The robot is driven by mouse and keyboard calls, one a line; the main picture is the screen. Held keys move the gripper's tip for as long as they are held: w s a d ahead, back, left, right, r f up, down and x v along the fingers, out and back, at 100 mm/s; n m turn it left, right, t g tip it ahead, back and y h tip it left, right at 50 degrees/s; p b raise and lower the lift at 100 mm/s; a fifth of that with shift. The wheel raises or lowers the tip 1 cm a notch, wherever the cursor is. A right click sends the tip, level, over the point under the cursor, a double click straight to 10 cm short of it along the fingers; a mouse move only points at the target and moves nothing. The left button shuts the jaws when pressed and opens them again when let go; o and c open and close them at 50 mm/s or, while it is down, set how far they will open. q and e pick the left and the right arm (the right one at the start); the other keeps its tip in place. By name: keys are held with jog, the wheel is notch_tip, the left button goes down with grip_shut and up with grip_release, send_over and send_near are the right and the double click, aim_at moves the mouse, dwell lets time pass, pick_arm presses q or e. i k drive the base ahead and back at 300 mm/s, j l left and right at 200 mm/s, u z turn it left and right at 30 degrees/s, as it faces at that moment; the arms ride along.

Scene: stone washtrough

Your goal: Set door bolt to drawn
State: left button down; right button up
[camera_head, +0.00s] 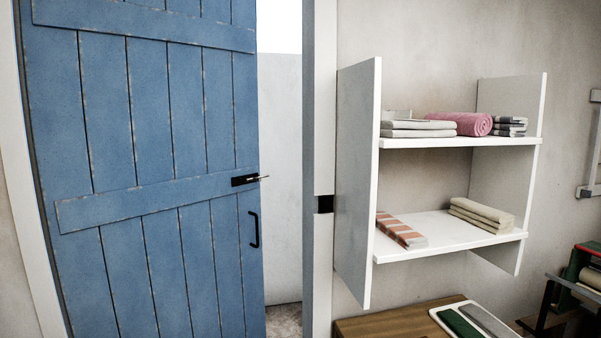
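The door bolt (249,180) is a small dark fitting with a metal rod, mounted near the right edge of the blue plank door (150,130), on its middle cross board. The rod's tip sticks out a little past the door's edge. A dark keeper (325,204) sits on the white door post (325,130). The door stands ajar, with a gap between its edge and the post. A black pull handle (254,229) is below the bolt. Neither of my grippers shows in the head view.
A white wall shelf (450,245) right of the post holds folded cloths and a pink rolled towel (466,123). Below it is a wooden surface (385,325) with a white tray (440,318). A dark rack (545,310) stands at the lower right.

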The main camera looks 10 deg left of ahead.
aim_at(257, 178)
jog(key=i+j+z, duration=0.2)
jog(key=i+j, duration=0.2)
jog(key=j, duration=0.25)
jog(key=i+j+z, duration=0.1)
jog(key=j, duration=0.25)
jog(key=i+j+z, duration=0.1)
jog(key=i+j, duration=0.15)
jog(key=j, duration=0.1)
